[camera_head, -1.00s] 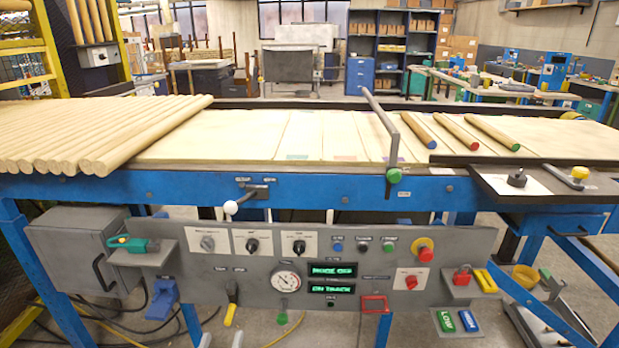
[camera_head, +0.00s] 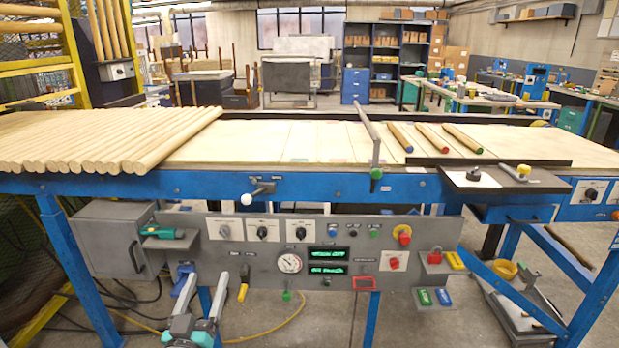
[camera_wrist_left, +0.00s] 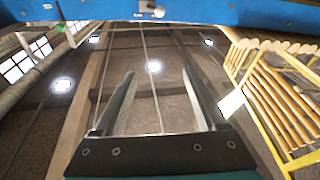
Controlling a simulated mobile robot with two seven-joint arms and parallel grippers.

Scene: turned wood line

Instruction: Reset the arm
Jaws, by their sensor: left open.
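My left gripper (camera_head: 205,292) has come into the head view at the lower left, in front of the control panel (camera_head: 345,285). Its two pale fingers point up and stand apart with nothing between them. In the left wrist view the same gripper (camera_wrist_left: 156,78) shows two spread fingers and an empty gap. My right gripper is in neither view.
The bench carries pale rods (camera_head: 110,140) at the left and three colour-tipped rods (camera_head: 431,137) at the right. A white-balled lever (camera_head: 247,199), a grey box (camera_head: 118,240) and a green-handled tool (camera_head: 165,232) are near the left gripper. Cables lie on the floor.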

